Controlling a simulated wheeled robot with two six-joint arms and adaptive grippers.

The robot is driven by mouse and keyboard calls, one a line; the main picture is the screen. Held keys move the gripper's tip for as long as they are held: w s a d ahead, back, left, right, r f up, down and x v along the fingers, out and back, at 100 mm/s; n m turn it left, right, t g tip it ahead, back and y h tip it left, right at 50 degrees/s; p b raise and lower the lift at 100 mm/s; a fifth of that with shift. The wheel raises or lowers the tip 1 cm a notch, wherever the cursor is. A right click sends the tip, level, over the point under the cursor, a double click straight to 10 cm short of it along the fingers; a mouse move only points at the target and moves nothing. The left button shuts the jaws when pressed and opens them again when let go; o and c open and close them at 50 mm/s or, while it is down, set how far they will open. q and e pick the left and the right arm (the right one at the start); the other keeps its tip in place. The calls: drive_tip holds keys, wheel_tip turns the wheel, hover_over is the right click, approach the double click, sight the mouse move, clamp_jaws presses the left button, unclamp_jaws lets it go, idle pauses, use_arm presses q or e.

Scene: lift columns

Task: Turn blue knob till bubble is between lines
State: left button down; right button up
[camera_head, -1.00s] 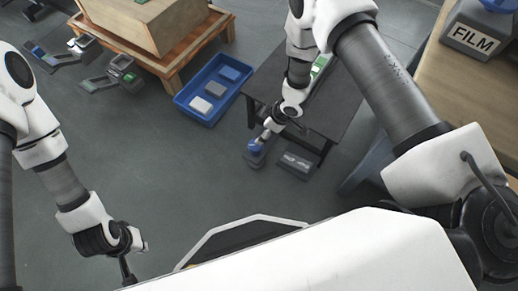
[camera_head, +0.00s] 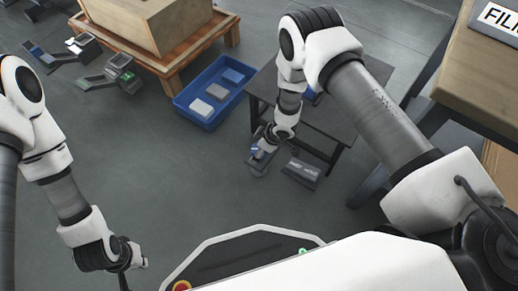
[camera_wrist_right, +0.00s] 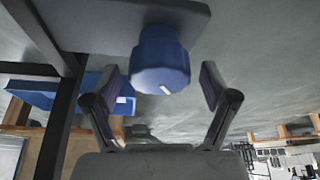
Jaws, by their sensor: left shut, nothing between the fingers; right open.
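The blue knob (camera_wrist_right: 160,60) has a white mark and sits on a grey plate (camera_wrist_right: 120,25) in the right wrist view. In the head view the knob (camera_head: 257,151) is small and partly covered by my right gripper (camera_head: 266,140). In the right wrist view my right gripper (camera_wrist_right: 160,88) is open, one finger on each side of the knob, with gaps visible. My left gripper (camera_head: 124,279) is shut and empty at the bottom left, its tip cut off by the frame. The bubble and its lines cannot be made out; my right arm covers part of the dark table.
A dark table (camera_head: 330,117) stands beside the knob, with a lettered grey block (camera_head: 302,172) near it. A blue tray (camera_head: 184,101) and a wooden pallet (camera_head: 172,68) lie behind. A wooden table (camera_head: 478,85) with a FILM sign (camera_head: 500,18) stands right.

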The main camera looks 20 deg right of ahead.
drive_tip(key=c, duration=1.1)
drive_tip(key=shift+r+m+t+p, duration=0.2)
drive_tip(key=shift+m+t+p, duration=0.1)
drive_tip(key=shift+m+p, duration=0.55)
drive_tip(key=shift+c, duration=0.2)
drive_tip(key=shift+m+h+p, duration=0.3)
drive_tip(key=shift+m, duration=0.05)
drive_tip(key=shift+f+m+t, duration=0.2)
drive_tip(key=shift+m+t, duration=0.1)
drive_tip(key=shift+m, duration=0.5)
drive_tip(key=o, duration=1.1)
drive_tip(key=shift+h, duration=0.3)
drive_tip(key=shift+o, duration=0.2)
